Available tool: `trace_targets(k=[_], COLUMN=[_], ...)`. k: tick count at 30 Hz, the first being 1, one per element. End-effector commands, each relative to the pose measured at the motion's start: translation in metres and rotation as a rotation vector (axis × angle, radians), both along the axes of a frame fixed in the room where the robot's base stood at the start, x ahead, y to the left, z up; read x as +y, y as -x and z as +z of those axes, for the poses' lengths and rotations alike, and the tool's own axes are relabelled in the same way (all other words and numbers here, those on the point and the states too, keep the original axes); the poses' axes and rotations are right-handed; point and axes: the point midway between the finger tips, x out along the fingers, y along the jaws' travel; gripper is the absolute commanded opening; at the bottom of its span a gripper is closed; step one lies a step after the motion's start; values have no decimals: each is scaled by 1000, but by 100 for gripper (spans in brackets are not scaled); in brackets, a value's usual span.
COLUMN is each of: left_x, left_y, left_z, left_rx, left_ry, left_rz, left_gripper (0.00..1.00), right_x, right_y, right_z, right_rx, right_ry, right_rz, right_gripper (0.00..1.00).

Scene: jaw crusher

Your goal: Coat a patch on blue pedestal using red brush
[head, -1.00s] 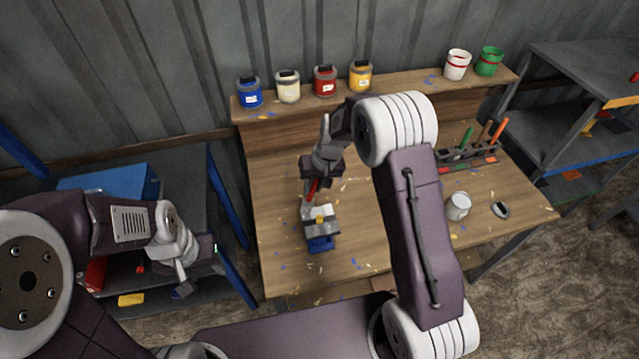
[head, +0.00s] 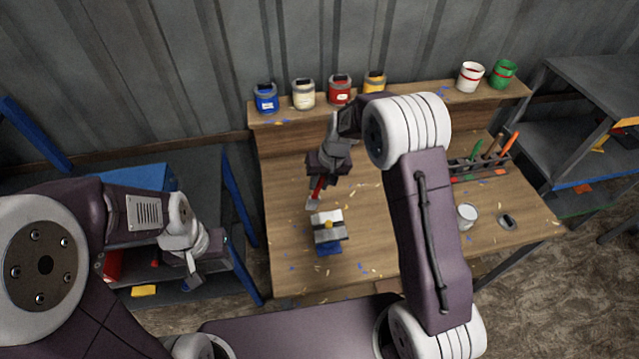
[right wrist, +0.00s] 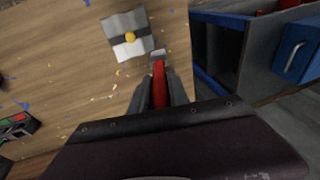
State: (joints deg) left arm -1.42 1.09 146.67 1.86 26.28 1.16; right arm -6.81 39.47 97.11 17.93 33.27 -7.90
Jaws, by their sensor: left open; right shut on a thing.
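The blue pedestal (head: 328,248) stands on the wooden workbench, with a light grey block with a dark band on top. A round yellow spot (head: 329,225) sits at its middle, and it also shows in the right wrist view (right wrist: 130,37). My right gripper (head: 322,176) is shut on the red brush (head: 318,189), which also shows in the right wrist view (right wrist: 158,86). The brush's pale head points down, beside the pedestal's back left in the head view, apart from it in the picture. My left gripper (head: 192,268) is open and empty, low at the left.
Blue, cream, red and yellow paint jars (head: 340,89) stand on the bench's back ledge, with white and green pots (head: 503,74) further right. A tool rack (head: 480,167) and a small white can (head: 467,215) are on the bench's right. A shelf unit is at left.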

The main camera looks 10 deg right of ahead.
Motion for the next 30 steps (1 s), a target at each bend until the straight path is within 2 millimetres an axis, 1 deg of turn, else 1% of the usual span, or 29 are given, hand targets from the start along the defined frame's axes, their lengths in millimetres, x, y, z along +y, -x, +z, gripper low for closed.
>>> trace_targets(k=[5, 8, 10, 14, 17, 21, 24, 27, 30], left_x=[0, 0, 0, 0, 0, 0, 0, 0, 0], left_y=[0, 0, 0, 0, 0, 0, 0, 0, 0], left_z=[-2, -16, -24, -23, -15, 2, 10, 12, 10], left_rx=[0, 0, 0, 0, 0, 0, 0, 0, 0], left_ry=[0, 0, 0, 0, 0, 0, 0, 0, 0], left_rz=[0, 0, 0, 0, 0, 0, 0, 0, 0], left_gripper=[46, 46, 46, 46, 46, 46, 46, 46, 46], right_x=[0, 0, -1, 0, 0, 1, 1, 0, 0], right_y=[0, -2, -2, -2, -1, -1, -1, 0, 0], right_z=[-2, -7, -8, -3, 1, 4, 3, 0, -2], right_rx=[-1, -3, -3, -1, 1, 4, 3, 2, 2], right_ry=[0, -1, -1, -1, -1, -1, -1, 0, -1], right_rz=[3, 101, 253, 570, 832, 1219, 1446, 1560, 1575], right_gripper=[0, 0, 0, 0, 0, 0, 0, 0, 0])
